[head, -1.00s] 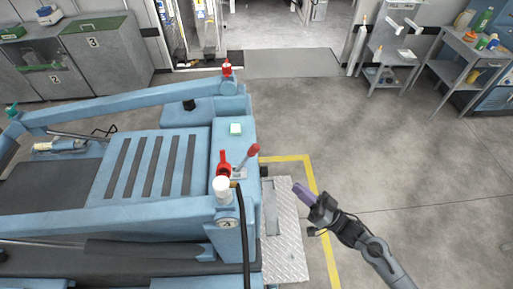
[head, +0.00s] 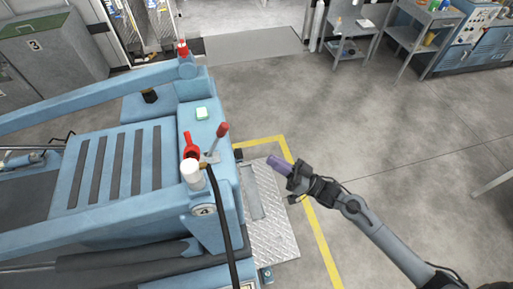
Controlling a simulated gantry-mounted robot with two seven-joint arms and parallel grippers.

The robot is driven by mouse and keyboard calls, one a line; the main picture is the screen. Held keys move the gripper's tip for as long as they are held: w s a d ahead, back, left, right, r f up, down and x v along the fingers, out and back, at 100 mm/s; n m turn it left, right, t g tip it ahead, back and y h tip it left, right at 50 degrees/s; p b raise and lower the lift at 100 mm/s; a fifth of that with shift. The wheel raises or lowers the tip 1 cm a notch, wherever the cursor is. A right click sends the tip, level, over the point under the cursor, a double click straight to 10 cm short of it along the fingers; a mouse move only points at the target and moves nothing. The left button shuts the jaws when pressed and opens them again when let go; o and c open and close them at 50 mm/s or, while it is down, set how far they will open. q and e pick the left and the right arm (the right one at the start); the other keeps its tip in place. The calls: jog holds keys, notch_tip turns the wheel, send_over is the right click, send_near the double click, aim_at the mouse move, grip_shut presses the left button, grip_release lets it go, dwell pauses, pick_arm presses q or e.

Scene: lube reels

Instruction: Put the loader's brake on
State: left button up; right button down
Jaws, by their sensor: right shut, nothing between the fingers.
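The blue loader (head: 135,105) fills the left of the head view. On its right-hand deck stands a lever with a red knob (head: 222,130), leaning to the right. A second red handle (head: 189,144) stands just left of it, behind a white cylindrical cap (head: 192,173). I cannot tell from the picture which one is the brake. My right gripper (head: 272,161), with purple fingers, is shut and empty. It points left towards the loader, right of the levers and apart from them. My left gripper is out of view.
A black hose (head: 225,225) runs down the loader's right end. A metal tread plate (head: 265,215) lies beside it, near a yellow floor line (head: 319,233). The floor to the right is open; metal carts (head: 418,40) stand at the back.

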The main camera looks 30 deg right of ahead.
aim_at(216, 142)
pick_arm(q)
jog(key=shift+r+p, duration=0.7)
pick_arm(e)
jog(key=x, duration=1.3)
jog(key=shift+w, duration=0.25)
jog(key=shift+a+r, duration=0.1)
jog(key=shift+a, duration=0.05)
